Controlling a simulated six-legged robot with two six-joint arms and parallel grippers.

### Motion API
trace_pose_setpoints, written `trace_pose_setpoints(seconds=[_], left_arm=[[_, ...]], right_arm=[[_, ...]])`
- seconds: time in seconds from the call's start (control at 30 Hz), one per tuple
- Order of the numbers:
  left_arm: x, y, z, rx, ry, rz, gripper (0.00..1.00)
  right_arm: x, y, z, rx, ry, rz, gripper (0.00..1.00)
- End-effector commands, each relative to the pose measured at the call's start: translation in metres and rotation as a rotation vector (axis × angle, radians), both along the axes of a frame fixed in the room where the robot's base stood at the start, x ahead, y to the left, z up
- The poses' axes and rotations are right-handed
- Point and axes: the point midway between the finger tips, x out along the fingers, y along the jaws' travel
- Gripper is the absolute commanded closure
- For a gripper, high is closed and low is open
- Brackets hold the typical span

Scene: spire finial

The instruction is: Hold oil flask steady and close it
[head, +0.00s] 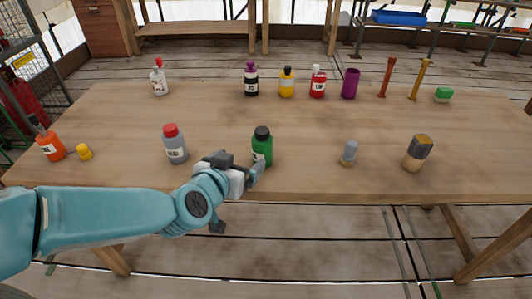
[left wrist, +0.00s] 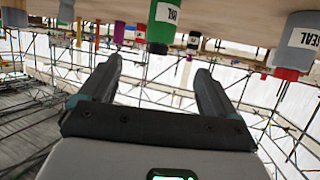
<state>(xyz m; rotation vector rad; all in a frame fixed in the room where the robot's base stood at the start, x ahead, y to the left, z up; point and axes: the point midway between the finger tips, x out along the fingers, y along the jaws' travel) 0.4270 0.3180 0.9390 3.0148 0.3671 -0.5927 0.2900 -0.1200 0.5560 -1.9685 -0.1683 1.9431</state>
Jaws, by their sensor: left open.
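A green flask (head: 262,150) with a black cap on top stands upright near the table's front edge; its label is too small to read. My left gripper (head: 255,174) is open and empty just in front of it, low beside the table's edge. In the left wrist view, which is upside down, the green flask (left wrist: 161,22) hangs between and beyond the open fingers (left wrist: 153,62). The black cap appears seated on it, though I cannot tell how tightly. I cannot tell by label which bottle is the oil flask. My right gripper is not in view.
A grey bottle with a red cap (head: 175,146) stands left of the green flask. An orange bottle (head: 50,147) and a loose yellow cap (head: 84,152) are far left. A grey small piece (head: 349,152) and a wooden-coloured jar (head: 417,155) stand right. Several bottles line the back.

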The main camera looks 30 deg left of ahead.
Motion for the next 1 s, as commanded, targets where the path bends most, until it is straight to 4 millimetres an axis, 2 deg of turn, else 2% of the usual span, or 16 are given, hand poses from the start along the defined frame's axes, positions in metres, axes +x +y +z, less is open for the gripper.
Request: trace_pose_setpoints(seconds=[0.3, 0.47, 0.67, 0.83, 1.0], left_arm=[[0.000, 0.000, -0.002, 0.000, 0.003, -0.001, 0.09], [0.008, 0.002, -0.001, 0.007, 0.014, 0.003, 0.09], [0.028, 0.004, -0.009, -0.002, 0.012, -0.007, 0.09], [0.055, 0.011, -0.025, -0.003, 0.009, -0.005, 0.09], [0.086, 0.018, -0.039, -0.001, 0.005, -0.005, 0.09]], right_arm=[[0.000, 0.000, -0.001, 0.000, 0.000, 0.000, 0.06], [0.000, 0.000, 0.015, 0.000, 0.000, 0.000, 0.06], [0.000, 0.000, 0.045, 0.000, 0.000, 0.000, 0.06], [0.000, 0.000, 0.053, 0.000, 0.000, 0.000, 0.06], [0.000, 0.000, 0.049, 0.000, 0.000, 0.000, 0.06]])
